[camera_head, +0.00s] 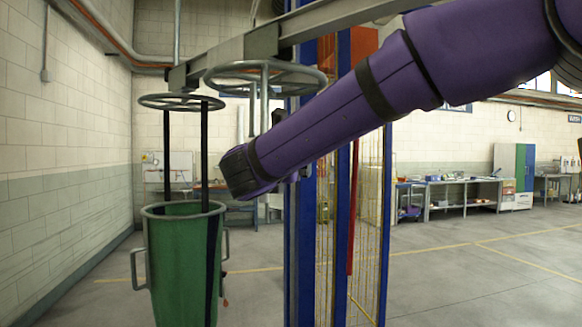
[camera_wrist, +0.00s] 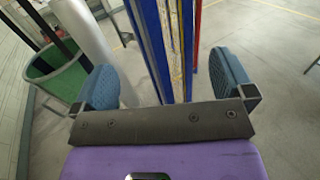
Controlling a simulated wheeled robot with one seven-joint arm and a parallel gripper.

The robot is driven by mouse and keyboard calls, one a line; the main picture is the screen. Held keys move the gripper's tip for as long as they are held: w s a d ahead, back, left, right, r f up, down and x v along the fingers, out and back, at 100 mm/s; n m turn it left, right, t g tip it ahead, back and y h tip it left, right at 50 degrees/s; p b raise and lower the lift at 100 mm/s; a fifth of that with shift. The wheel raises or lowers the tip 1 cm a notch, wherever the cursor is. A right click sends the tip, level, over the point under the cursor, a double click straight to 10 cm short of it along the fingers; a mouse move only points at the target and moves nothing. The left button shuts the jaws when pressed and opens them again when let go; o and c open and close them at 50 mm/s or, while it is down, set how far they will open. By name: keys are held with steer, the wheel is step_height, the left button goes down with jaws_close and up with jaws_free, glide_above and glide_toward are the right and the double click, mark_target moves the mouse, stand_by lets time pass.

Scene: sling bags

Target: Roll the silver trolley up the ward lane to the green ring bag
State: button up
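A green bag (camera_head: 185,262) with a grey rim and side handles hangs at the left from black straps under a grey ring (camera_head: 182,103). Its top also shows at the left of the wrist view (camera_wrist: 58,75). A second silver ring (camera_head: 265,78) with spokes and short rods hangs under the overhead rail, right of the bag. It may be the silver trolley; I cannot be sure. My gripper (camera_wrist: 166,84) is open, its two blue pads wide apart with nothing gripped between them. In the head view my purple arm hides the gripper's fingers.
The overhead rail (camera_head: 225,60) slants above. Blue posts (camera_head: 342,230) with yellow mesh stand close in front of my gripper. A pale cylinder (camera_wrist: 85,30) stands beside the bag in the wrist view. A block wall is at left; open floor (camera_head: 470,285) lies right.

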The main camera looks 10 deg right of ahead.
steer(key=shift+w+d+r, duration=0.1)
steer(key=shift+w+d, duration=0.15)
steer(key=shift+d, duration=0.4)
steer(key=c, duration=0.6)
steer(key=shift+w+a+v, duration=0.1)
steer(key=shift+a+v, duration=0.05)
steer(key=shift+v, duration=2)
steer(key=shift+w+a+v, duration=0.1)
steer(key=shift+a+v, duration=0.05)
steer(key=shift+v, duration=2)
steer(key=shift+w+a+v, duration=0.1)
steer(key=shift+a+v, duration=0.1)
steer(key=shift+v, duration=1.95)
steer(key=v, duration=1)
steer(key=shift+s+a, duration=0.2)
steer(key=shift+s, duration=0.15)
